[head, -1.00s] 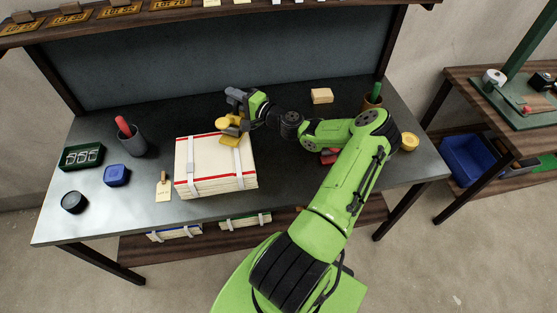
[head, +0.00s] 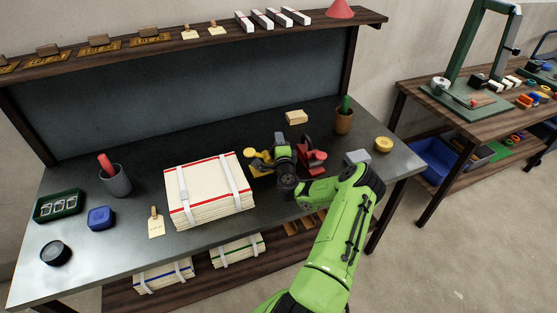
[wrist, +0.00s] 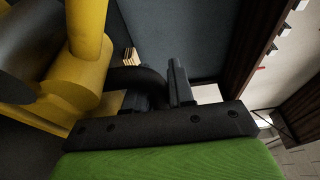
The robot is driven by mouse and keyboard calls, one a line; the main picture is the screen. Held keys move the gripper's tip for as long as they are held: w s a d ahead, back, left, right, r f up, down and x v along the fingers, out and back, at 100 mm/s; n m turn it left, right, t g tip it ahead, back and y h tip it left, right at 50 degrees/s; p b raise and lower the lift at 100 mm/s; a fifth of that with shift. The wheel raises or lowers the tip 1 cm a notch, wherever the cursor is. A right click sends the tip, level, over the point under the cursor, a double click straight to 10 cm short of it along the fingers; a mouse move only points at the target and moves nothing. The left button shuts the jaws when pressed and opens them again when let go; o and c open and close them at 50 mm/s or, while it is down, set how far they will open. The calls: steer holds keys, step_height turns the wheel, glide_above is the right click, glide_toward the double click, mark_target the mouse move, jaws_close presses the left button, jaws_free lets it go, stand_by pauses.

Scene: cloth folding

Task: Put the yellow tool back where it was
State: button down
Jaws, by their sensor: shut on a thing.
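My gripper (head: 275,157) is shut on the yellow tool (head: 258,164) and holds it just right of the folded cloth stack (head: 208,185), over the dark tabletop. The tool has a rounded yellow head and a flat yellow base. It fills the left of the wrist view (wrist: 85,65), close against the gripper's dark parts. Whether its base touches the table is not clear. A red tool (head: 312,157) stands immediately right of my gripper, partly hidden by it.
A grey block (head: 357,157), a yellow round tin (head: 383,144), a brown cup (head: 344,120) with a green handle and a tan block (head: 296,117) lie to the right and behind. A grey cup (head: 117,181), blue box (head: 101,218) and green tray (head: 58,206) are at left.

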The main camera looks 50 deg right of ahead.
step_height(320, 180, down, 4)
steer(key=shift+r+b, duration=0.1)
steer(key=shift+b, duration=0.4)
steer(key=c, duration=1.4)
jaws_free()
steer(key=shift+a+f, duration=0.1)
steer(key=shift+f, duration=0.15)
steer(key=o, duration=0.4)
steer(key=shift+r, duration=0.1)
